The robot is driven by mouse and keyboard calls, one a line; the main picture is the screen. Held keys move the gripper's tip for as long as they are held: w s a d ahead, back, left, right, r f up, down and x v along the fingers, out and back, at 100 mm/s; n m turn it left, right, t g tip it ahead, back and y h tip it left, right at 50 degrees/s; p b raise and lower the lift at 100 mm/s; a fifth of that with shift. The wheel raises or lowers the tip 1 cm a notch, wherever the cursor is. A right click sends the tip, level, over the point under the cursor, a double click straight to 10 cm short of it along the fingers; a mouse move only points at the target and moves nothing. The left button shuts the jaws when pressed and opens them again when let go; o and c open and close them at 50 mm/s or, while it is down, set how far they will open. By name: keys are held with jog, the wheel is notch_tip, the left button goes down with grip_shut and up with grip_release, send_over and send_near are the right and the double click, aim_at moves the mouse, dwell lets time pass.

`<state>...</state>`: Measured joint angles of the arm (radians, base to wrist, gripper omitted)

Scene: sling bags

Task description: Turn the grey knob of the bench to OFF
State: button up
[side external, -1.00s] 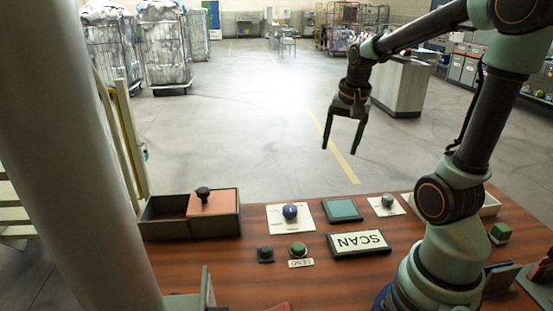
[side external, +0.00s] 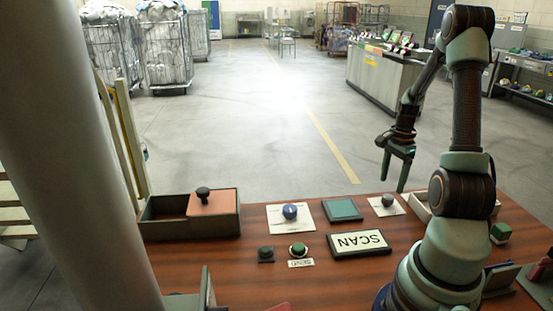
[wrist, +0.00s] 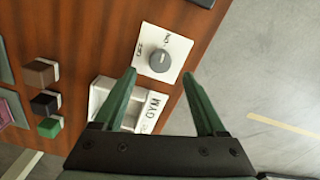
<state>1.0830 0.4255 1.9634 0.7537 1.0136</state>
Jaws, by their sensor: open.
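The grey knob (side external: 388,200) sits on a white plate near the far edge of the bench (side external: 300,270). In the wrist view the knob (wrist: 160,61) is round, on its white plate (wrist: 181,47), with OFF and ON lettering beside it; I cannot tell surely which mark it points to. My gripper (side external: 393,181) is open and empty, pointing down, above and apart from the knob. In the wrist view my green fingers (wrist: 159,74) spread to either side of the knob, which shows just beyond the gap between their tips.
A white tray labelled GYM (wrist: 151,112) is beside the knob's plate. A green button block (side external: 500,233) is at right.

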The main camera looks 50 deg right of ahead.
aim_at(388, 197)
jog(key=shift+f, duration=2.75)
jog(key=shift+c, duration=0.2)
grip_shut()
